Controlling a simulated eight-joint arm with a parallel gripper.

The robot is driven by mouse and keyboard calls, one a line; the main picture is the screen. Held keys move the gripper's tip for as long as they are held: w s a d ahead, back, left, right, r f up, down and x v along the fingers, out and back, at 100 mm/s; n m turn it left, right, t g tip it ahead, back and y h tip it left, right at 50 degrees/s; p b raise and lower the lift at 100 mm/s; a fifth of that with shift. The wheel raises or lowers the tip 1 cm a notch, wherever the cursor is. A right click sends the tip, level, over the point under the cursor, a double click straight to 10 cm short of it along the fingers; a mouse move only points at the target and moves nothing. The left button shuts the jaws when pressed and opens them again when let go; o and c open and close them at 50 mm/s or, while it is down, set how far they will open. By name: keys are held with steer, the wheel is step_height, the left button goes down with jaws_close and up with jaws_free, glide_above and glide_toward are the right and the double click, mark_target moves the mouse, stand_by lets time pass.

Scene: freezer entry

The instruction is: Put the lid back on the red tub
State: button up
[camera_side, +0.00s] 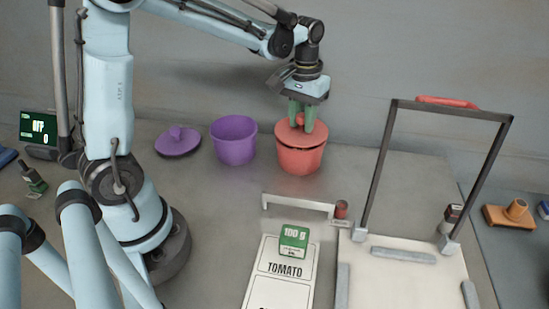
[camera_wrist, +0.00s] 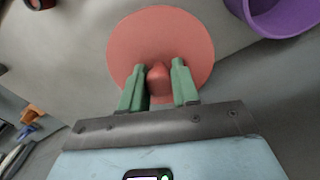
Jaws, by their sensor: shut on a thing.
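The red tub (camera_side: 299,160) stands upright on the table near the back. The red lid (camera_side: 290,138) is at the top of the tub and looks slightly tilted; I cannot tell whether it is fully seated. My gripper (camera_side: 302,122) is above the tub, its green fingers shut on the lid's knob. In the wrist view the lid (camera_wrist: 185,50) is a round disc that hides the tub beneath it. There my gripper (camera_wrist: 157,82) has one finger on each side of the red knob.
An open purple tub (camera_side: 233,145) stands just left of the red tub, with a purple lid (camera_side: 178,147) beside it. In front are a TOMATO card (camera_side: 270,290) with a green 100 g block (camera_side: 294,240) and a framed board (camera_side: 405,280) with an upright handle.

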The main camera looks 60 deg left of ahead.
stand_by(0.3)
steer(key=o, duration=1.6)
steer(key=shift+r, duration=0.1)
steer(key=shift+r, duration=3.4)
jaws_close()
steer(key=shift+f, duration=0.85)
